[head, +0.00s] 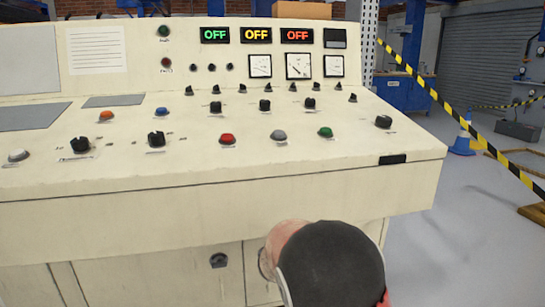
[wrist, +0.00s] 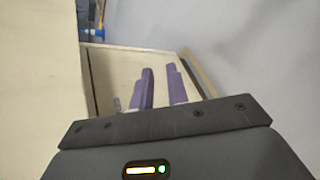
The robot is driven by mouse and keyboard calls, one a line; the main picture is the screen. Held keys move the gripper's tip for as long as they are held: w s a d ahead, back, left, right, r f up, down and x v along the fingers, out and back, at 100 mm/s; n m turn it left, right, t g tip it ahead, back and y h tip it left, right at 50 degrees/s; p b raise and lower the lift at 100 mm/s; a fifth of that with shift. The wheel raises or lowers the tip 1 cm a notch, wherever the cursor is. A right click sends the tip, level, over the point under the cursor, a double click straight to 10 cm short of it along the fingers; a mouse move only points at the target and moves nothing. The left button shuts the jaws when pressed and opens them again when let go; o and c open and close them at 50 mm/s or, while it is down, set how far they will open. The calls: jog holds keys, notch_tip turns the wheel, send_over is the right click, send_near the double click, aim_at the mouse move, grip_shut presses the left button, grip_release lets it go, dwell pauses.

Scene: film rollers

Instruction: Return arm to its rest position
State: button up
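My gripper (wrist: 160,72) shows in the wrist view with two purple fingers. A narrow gap lies between them and nothing is held there. The gripper's fingers are not visible in the head view. There, a rounded dark and pinkish part of my arm shows at the bottom, in front of the cabinet's lower right part. The cream control console (head: 310,190) fills most of the head view, with knobs and coloured buttons on its sloping top.
Three display signs reading OFF (head: 256,35) sit on the console's upright panel. A yellow-black barrier tape (head: 460,116) and a blue-white cone (head: 463,135) stand at the right. Grey floor (head: 470,230) is open right of the console.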

jog(key=s+d+r+m+g+y+p, duration=0.15)
jog(key=s+r+m+y, duration=0.3)
jog(key=s, duration=0.55)
jog(key=s+d+r+m+g+y, duration=0.1)
jog(key=s+d+r+m+y, duration=0.15)
jog(key=s+r+m, duration=0.6)
jog(key=s+a+t+y, duration=0.2)
jog(key=s+a+y, duration=0.1)
jog(key=s, duration=0.8)
jog(key=shift+a+f+n, duration=0.25)
jog(key=shift+a+n, duration=0.05)
jog(key=shift+a, duration=0.4)
